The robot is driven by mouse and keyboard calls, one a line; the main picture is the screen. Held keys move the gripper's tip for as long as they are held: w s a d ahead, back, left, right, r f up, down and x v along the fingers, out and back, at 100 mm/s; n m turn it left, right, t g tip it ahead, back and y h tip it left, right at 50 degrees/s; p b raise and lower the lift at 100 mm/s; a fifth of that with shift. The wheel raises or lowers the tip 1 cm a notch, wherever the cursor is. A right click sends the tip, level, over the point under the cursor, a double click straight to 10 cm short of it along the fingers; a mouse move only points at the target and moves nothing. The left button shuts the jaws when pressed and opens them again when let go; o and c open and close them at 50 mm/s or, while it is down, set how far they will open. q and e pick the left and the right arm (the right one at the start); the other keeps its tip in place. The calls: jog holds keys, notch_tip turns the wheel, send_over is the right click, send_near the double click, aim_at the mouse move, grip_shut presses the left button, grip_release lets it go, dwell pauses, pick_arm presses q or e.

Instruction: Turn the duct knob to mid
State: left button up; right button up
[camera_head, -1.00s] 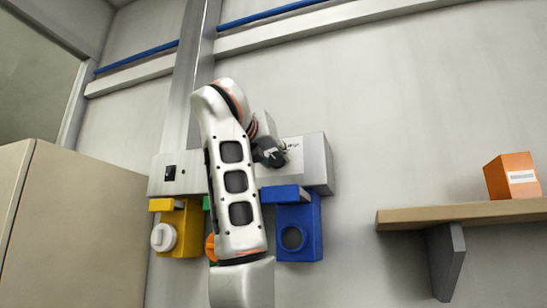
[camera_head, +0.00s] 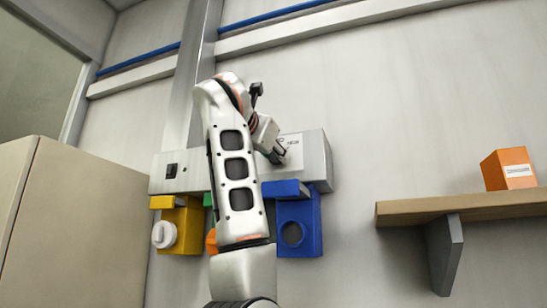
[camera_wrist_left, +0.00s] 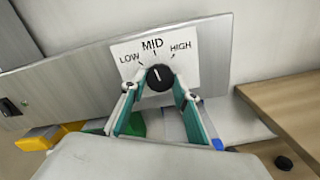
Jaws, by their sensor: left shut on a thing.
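The duct knob (camera_wrist_left: 160,78) is a round black dial on a white label plate (camera_wrist_left: 187,64) marked LOW, MID and HIGH. Its white pointer line points up, tipped slightly left, about at the MID mark. My left gripper (camera_wrist_left: 158,90) has its teal-padded fingers on both sides of the knob and is shut on it. In the head view, the left gripper (camera_head: 280,156) is at the label on the grey wall panel (camera_head: 318,158); the knob is hidden there. My right gripper is not in view.
Below the panel hang a yellow unit (camera_head: 185,225) with a white knob (camera_head: 164,235), an orange knob (camera_head: 211,241) partly behind my arm, and a blue unit (camera_head: 311,225). A wooden shelf (camera_head: 450,208) with an orange box (camera_head: 509,170) is right. A beige cabinet (camera_head: 75,230) stands left.

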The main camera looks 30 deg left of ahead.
pick_arm(q)
jog(key=shift+m, duration=0.8)
jog(key=o, duration=1.1)
jog(key=shift+s, duration=0.1)
jog(key=v, duration=1.2)
